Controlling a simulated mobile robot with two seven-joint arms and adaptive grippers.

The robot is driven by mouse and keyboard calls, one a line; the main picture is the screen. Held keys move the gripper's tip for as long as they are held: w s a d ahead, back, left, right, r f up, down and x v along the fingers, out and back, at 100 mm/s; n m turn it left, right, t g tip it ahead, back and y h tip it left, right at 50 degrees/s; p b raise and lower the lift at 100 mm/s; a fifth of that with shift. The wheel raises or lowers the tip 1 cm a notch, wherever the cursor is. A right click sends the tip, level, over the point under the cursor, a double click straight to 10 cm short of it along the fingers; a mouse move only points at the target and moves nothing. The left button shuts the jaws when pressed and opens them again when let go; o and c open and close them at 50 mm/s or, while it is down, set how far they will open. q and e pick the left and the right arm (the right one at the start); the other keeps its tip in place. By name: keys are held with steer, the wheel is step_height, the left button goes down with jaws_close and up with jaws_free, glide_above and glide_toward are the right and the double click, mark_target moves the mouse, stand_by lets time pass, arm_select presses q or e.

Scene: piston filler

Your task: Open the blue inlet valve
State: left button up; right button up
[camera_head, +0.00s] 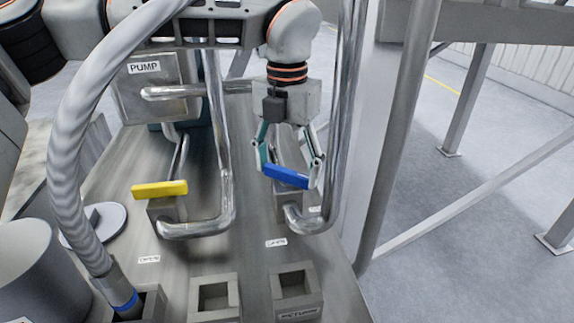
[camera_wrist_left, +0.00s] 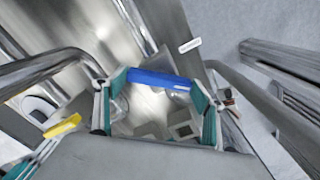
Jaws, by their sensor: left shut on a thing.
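The blue inlet valve handle (camera_head: 286,176) sits on a grey valve body (camera_head: 290,203) at the foot of a steel pipe, right of centre in the head view. My left gripper (camera_head: 288,172) reaches down over it with a finger at each end of the handle, shut on it. In the left wrist view the blue handle (camera_wrist_left: 160,79) spans between the two green-sided fingers (camera_wrist_left: 160,88). The handle lies crosswise to the pipe that runs behind it. Part of the valve body is hidden by the gripper.
A yellow valve handle (camera_head: 160,189) is to the left, by a bent steel pipe (camera_head: 228,190). Square sockets (camera_head: 214,296) are in front. A thick ribbed hose (camera_head: 66,150) curves down at left. Upright pipes stand close beside my left gripper. Open floor lies right.

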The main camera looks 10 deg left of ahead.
mark_target(287, 171)
arm_select(q)
steer(key=m, duration=0.5)
steer(key=shift+m, duration=2.5)
steer(key=o, duration=1.1)
steer(key=shift+r, duration=0.1)
step_height(287, 171, up, 12)
